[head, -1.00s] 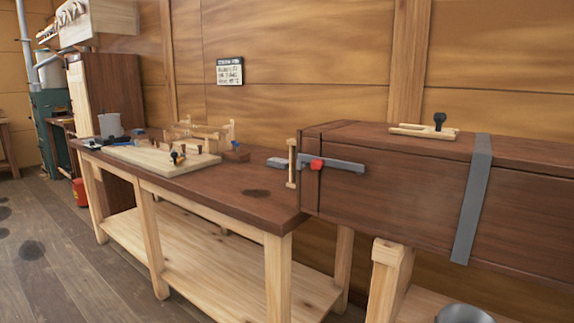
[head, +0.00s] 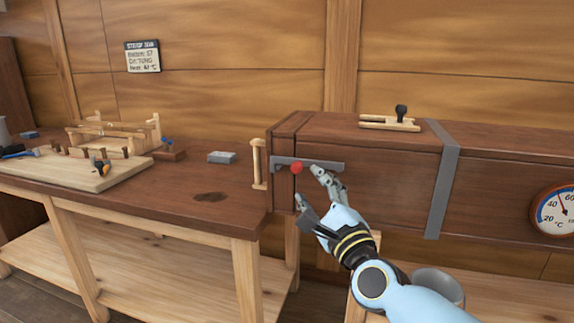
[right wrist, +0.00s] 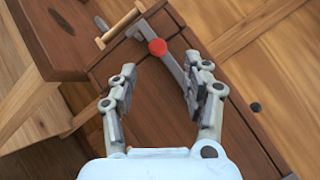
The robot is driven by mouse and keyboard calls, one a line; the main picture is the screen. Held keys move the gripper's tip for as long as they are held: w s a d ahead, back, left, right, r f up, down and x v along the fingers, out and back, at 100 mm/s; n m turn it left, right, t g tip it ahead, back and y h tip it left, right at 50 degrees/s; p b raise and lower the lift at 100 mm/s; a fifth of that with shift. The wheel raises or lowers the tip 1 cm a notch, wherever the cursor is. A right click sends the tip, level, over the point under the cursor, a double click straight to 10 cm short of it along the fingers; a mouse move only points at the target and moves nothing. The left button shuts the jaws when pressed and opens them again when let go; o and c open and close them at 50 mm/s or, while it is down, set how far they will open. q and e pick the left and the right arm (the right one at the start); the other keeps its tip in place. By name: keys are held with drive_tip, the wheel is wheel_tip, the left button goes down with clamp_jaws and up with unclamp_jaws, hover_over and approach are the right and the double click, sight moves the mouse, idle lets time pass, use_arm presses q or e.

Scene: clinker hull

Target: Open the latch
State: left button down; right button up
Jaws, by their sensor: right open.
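The latch is a flat grey metal bar (head: 325,165) with a red knob (head: 297,168), on the front of a long dark wooden box (head: 390,170) near its left end. The bar lies about level across the seam of the end section. My right gripper (head: 306,185) is open in front of the latch, just right of and below the knob. In the right wrist view the red knob (right wrist: 157,47) is just beyond and between the spread fingertips, and the bar (right wrist: 176,68) runs beside the right finger. No contact with the knob is clear. My left gripper is out of view.
A workbench (head: 170,200) stands left of the box, with a pale board (head: 90,172) and a grey block (head: 221,157). A metal bucket (head: 438,283) and a dial gauge (head: 556,211) are at the right.

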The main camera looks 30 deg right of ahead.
sight(298, 172)
drive_tip(key=x, duration=0.8)
drive_tip(key=shift+w+a+f, duration=0.1)
drive_tip(key=shift+w, duration=0.2)
drive_tip(key=shift+c, duration=0.4)
drive_tip(key=shift+s, duration=0.1)
drive_tip(key=c, duration=0.9)
drive_tip(key=shift+f, duration=0.1)
clamp_jaws()
